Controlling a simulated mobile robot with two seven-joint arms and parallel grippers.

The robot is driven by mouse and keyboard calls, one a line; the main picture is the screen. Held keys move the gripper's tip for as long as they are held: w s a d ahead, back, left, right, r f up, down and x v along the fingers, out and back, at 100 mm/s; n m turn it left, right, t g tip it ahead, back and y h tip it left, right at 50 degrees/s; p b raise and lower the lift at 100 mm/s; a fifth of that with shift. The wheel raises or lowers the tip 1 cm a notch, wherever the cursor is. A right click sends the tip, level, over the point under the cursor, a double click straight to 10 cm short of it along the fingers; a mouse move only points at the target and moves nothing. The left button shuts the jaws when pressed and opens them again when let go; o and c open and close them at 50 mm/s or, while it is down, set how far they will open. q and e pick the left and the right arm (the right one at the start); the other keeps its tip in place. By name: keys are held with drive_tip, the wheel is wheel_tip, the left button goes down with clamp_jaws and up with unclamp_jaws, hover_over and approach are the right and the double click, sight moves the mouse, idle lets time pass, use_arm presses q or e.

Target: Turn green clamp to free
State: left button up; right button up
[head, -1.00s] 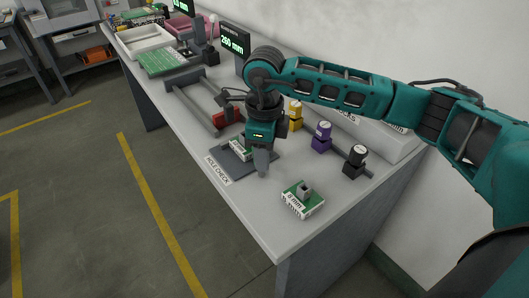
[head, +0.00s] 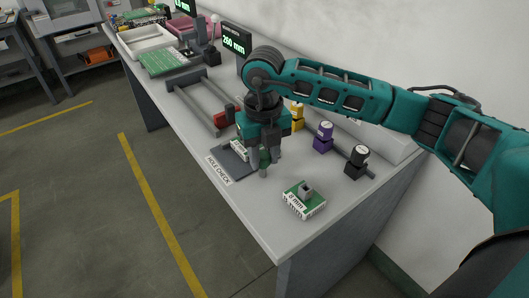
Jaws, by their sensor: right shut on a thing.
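My right gripper (head: 265,160) points down at the hole check fixture on the bench. Its two fingers are shut on a small green piece, the green clamp (head: 264,158), at the right edge of the dark fixture plate (head: 228,160). Much of the clamp is hidden by the fingers, so I cannot tell its turn position. A white-and-green part (head: 238,150) lies on the plate, partly behind the gripper. My left gripper is not in view.
A green board block with a grey stub (head: 303,199) stands near the front corner. Purple (head: 323,137) and black (head: 357,160) knobbed clamps stand to the right, a yellow one (head: 297,117) behind my gripper. A display reading 260 mm (head: 236,41) stands behind.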

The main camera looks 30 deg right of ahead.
drive_tip(key=m, duration=0.3)
drive_tip(key=shift+r, duration=0.1)
drive_tip(key=shift+w, duration=0.1)
drive_tip(key=shift+m, duration=0.3)
drive_tip(key=o, duration=1)
drive_tip(key=shift+a, duration=0.1)
drive_tip(key=shift+o, duration=0.2)
wheel_tip(320, 180, up, 13)
drive_tip(key=shift+p, duration=0.3)
